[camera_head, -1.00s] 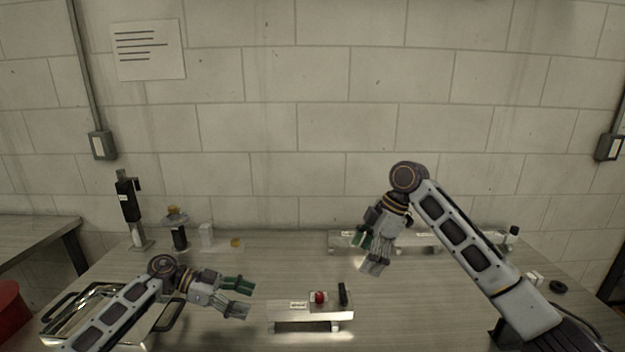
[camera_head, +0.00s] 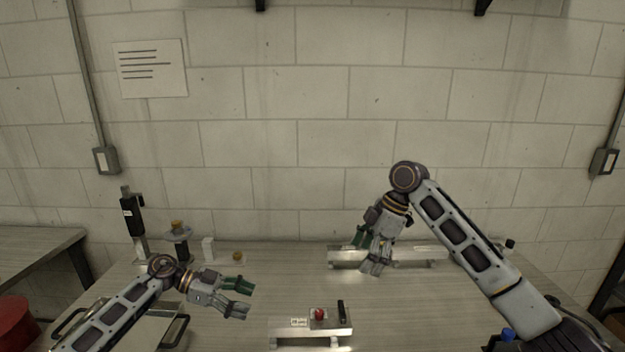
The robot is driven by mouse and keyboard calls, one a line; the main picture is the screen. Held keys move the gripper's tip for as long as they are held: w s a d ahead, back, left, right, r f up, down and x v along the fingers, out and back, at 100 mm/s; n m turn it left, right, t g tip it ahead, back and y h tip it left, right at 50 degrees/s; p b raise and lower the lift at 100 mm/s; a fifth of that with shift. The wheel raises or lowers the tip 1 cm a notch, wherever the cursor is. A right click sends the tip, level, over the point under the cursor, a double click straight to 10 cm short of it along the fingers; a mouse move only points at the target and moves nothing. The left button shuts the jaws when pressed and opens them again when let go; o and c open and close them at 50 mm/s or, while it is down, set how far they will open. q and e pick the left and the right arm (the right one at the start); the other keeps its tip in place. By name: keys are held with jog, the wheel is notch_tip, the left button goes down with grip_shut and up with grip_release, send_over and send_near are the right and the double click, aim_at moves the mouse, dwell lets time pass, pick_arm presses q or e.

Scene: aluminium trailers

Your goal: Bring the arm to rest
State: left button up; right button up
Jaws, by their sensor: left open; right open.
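My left gripper (camera_head: 243,298) is open and empty above the left part of the table, its fingers pointing right. My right gripper (camera_head: 366,254) is open and empty, its fingers pointing down and a little left. In the picture it overlaps the front of the long metal trailer at the back. My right arm (camera_head: 465,240) is bent, with its elbow joint high against the wall. My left arm (camera_head: 125,312) comes in low from the left.
A small aluminium trailer (camera_head: 284,331) with a red part (camera_head: 320,314) and a black upright (camera_head: 341,312) stands front centre. The long trailer (camera_head: 425,252) is at the back. A metal tray (camera_head: 160,335) lies under my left arm. Small items, including a white block (camera_head: 208,247), stand back left.

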jog(key=shift+r+p, duration=0.95)
jog(key=shift+r, duration=0.4)
jog(key=shift+r+p, duration=0.4)
jog(key=shift+p, duration=0.05)
jog(key=shift+a, duration=0.15)
